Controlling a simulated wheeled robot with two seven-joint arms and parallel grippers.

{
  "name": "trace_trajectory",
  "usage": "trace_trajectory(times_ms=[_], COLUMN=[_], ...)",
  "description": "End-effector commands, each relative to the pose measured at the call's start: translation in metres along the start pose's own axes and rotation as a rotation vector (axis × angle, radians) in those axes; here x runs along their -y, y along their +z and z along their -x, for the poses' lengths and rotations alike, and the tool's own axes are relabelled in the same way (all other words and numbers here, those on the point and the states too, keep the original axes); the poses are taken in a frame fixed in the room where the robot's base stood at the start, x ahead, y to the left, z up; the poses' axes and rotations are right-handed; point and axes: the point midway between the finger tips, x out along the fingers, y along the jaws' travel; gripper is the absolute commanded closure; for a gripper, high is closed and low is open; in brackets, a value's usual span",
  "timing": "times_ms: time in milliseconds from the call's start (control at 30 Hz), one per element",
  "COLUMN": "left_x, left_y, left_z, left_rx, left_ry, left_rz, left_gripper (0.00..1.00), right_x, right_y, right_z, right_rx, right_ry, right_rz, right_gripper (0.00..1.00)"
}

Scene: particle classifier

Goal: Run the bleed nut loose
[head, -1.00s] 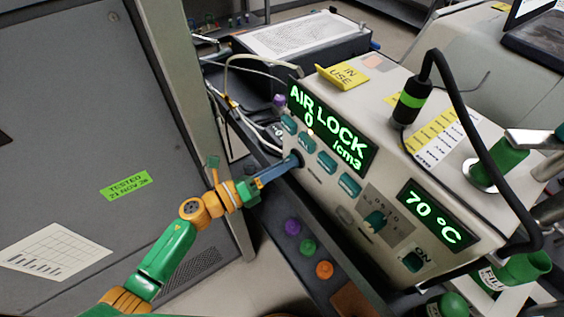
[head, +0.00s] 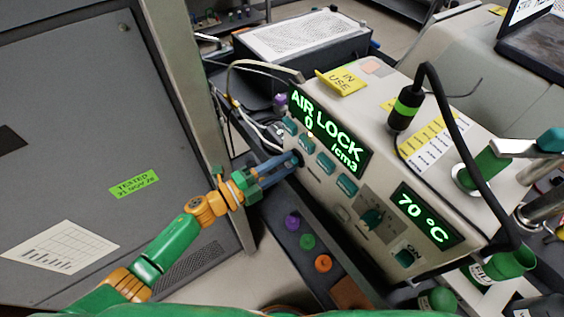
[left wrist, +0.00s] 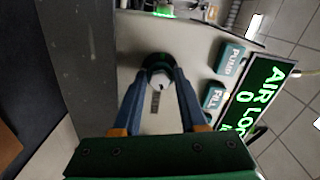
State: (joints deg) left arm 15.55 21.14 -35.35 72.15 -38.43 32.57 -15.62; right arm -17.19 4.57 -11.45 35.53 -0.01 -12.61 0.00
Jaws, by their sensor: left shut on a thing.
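The bleed nut (left wrist: 159,78) is a small pale round knob set against a dark round surround on the front panel of the particle classifier (head: 375,205). A small label, too small to read, sits just beside it in the left wrist view. My left gripper (head: 296,158) reaches in from the left, its two blue fingers pointing at the panel's left end. In the left wrist view the fingers (left wrist: 158,82) converge on the nut and are shut on it. The fingertips hide most of the nut in the head view.
Teal buttons (head: 325,165) and the green AIR LOCK display (head: 327,128), reading 0 /cm3, lie just right of the fingers. A black cable (head: 465,135) arches over the classifier. A tall grey cabinet (head: 90,120) stands left. Purple, green and orange knobs (head: 322,263) sit below.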

Motion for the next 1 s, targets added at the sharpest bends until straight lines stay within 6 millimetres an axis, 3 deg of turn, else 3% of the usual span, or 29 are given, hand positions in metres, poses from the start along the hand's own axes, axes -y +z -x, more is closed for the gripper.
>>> trace_trajectory(times_ms=[600, 1000], left_x=[0.003, 0.003], left_y=[-0.001, -0.001], left_z=[-0.001, -0.001], left_rx=[-0.004, -0.007], left_ry=[-0.005, -0.006], left_rz=[0.564, 0.797], left_gripper=[1.0, 1.0], right_x=[0.0, 0.0], right_y=[-0.001, -0.002], right_z=[0.015, 0.019], right_rx=[0.0, 0.0], right_ry=[0.0, 0.0], right_rz=[0.0, 0.0], right_gripper=[0.5, 0.5])
